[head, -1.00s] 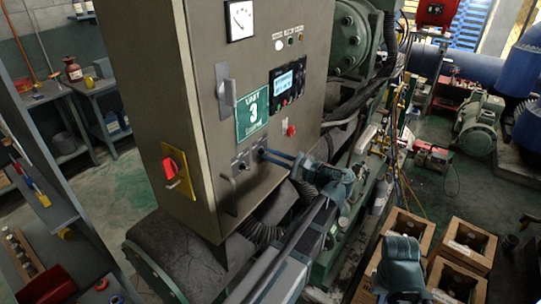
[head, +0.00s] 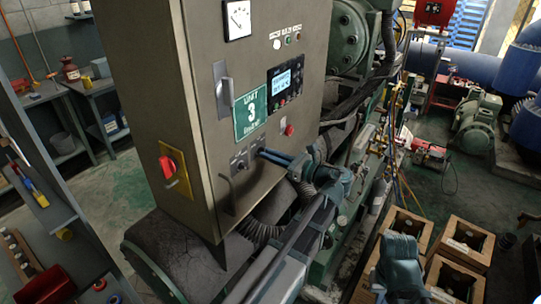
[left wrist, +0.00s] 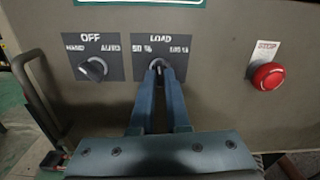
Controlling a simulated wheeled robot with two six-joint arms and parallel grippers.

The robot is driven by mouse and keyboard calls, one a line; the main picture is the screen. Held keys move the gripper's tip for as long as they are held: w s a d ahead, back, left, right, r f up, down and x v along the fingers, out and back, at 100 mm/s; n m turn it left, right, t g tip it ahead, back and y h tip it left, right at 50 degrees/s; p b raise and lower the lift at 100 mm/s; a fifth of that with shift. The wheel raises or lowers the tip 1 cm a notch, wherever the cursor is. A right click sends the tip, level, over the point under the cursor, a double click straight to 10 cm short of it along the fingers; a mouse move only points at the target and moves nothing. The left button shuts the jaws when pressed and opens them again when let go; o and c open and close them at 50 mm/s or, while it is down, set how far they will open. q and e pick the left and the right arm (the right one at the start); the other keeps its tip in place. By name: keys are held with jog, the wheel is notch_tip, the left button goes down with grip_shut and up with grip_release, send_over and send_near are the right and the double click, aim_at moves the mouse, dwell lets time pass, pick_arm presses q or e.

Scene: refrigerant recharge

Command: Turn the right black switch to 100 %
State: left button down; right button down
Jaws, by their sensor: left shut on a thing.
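The right black switch (left wrist: 158,64), under the label LOAD with 50 % at left and 100 % at right, is on the cabinet front. My left gripper (left wrist: 159,74) is shut on it, with one finger on each side. The fingers hide most of the knob, so I cannot tell which mark it points to. In the head view my left gripper (head: 262,153) reaches the panel from the right. The left black switch (left wrist: 93,69), under OFF with HAND and AUTO, stands free beside it. My right gripper's fingers are not visible.
A red stop button (left wrist: 267,76) sits right of the switches. A door handle (left wrist: 37,98) sticks out at left. The cabinet also carries a display (head: 286,81), a green sign (head: 250,113) and a red rotary switch (head: 171,163). Wooden crates (head: 466,240) stand at lower right.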

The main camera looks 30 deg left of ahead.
pick_arm(q)
jog(key=shift+m, duration=0.8)
jog(key=m, duration=0.4)
jog(key=shift+m, duration=0.3)
jog(key=m, duration=0.3)
jog(key=c, duration=1)
grip_release()
